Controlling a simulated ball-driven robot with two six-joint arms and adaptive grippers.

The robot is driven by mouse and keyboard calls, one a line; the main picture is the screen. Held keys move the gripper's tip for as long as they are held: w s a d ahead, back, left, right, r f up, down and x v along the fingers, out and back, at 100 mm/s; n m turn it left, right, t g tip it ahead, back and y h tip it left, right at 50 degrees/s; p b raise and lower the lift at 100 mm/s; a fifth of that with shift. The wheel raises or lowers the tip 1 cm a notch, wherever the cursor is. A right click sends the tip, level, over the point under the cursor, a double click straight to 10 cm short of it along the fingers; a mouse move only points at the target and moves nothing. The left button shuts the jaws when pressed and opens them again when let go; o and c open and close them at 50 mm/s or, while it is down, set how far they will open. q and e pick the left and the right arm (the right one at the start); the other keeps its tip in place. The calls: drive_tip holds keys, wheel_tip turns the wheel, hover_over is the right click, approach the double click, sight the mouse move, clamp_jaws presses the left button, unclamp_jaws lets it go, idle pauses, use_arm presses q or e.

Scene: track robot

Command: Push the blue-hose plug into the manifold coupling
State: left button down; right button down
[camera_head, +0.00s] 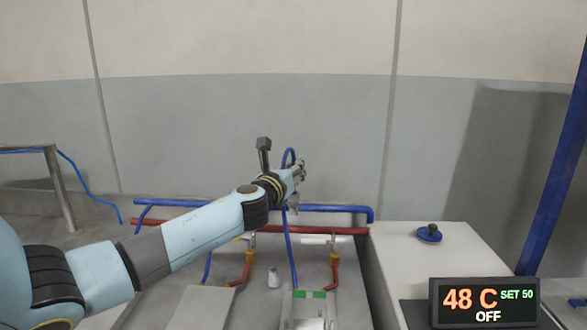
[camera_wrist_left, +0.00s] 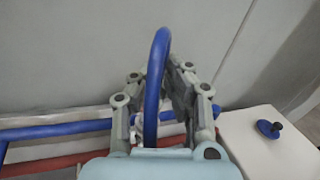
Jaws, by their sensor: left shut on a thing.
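My left gripper (camera_head: 297,180) is in the air in front of the wall, above the pipes, and shut at the end of the blue hose (camera_head: 289,240). The hose arches up out of the gripper and hangs down toward the bench. In the left wrist view the hose (camera_wrist_left: 155,80) loops up from between the fingers (camera_wrist_left: 165,125). The plug itself is mostly hidden by the fingers. The manifold has a blue pipe (camera_head: 335,208) and a red pipe (camera_head: 340,231) running across behind the bench. I cannot pick out the coupling for certain. My right gripper is out of view.
Red hoses (camera_head: 334,272) drop from yellow fittings below the red pipe. A small white cylinder (camera_head: 274,278) and a pale block with green marks (camera_head: 308,312) stand in front. At right, a white counter carries a blue knob (camera_head: 429,234); a display (camera_head: 485,302) reads 48 C, SET 50, OFF.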

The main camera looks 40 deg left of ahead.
use_arm(q)
drive_tip(key=shift+f+b, duration=1)
drive_tip(key=shift+f, duration=0.15)
drive_tip(key=c, duration=1.3)
unclamp_jaws()
drive_tip(key=shift+s, duration=0.1)
drive_tip(key=v, duration=1.2)
drive_tip(key=shift+f, duration=0.1)
